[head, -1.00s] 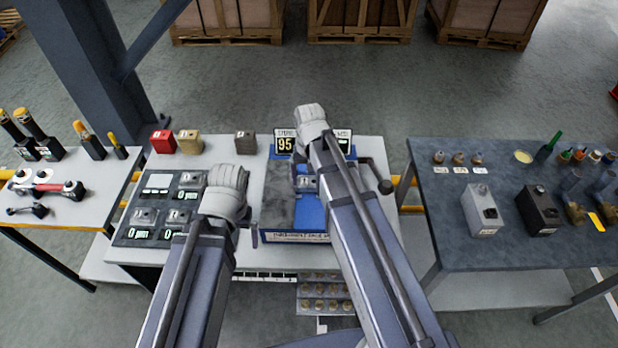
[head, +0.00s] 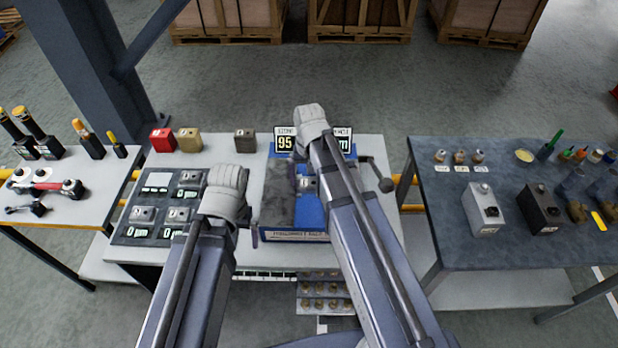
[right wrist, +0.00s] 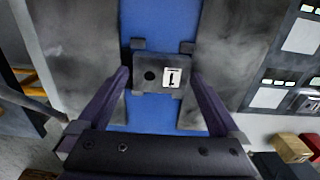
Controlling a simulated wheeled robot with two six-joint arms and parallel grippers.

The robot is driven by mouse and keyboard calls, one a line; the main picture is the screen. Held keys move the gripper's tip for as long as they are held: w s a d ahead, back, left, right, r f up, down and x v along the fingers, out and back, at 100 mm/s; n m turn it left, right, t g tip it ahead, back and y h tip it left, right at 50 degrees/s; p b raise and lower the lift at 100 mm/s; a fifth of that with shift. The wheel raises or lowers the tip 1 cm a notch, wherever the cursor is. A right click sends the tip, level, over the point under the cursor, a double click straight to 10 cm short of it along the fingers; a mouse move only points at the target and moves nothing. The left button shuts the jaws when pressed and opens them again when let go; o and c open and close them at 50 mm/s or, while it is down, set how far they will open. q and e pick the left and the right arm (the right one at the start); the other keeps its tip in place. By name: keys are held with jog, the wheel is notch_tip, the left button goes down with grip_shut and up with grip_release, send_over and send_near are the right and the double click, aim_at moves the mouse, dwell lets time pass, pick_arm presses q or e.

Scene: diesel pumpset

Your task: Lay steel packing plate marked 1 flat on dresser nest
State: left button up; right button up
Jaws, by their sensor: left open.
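Steel packing plate 1 (right wrist: 163,77), a small grey block with a dark hole and a white label marked 1, lies flat on the blue dresser nest (right wrist: 163,22) in the right wrist view. Small dark tabs stand at its far corners. It also shows as a grey piece (head: 308,183) in the head view. My right gripper (right wrist: 160,75) has one finger on each side of the plate and looks open, with narrow gaps to it. My left gripper (head: 244,236) is open and empty at the left of the dresser, mostly hidden by its own hand.
Several grey blocks sit on a dark gauge board (head: 160,208) at the left. Red (head: 163,140), tan (head: 190,140) and grey (head: 245,140) blocks stand behind. A crank handle (head: 384,184) sticks out at the dresser's right. A display (head: 285,143) reads 95.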

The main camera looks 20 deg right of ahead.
jog(key=shift+r, duration=0.1)
notch_tip(320, 180, up, 8)
jog(key=p, duration=0.8)
jog(key=shift+f, duration=0.2)
notch_tip(320, 180, up, 6)
jog(key=p, duration=0.5)
jog(key=shift+p, duration=0.4)
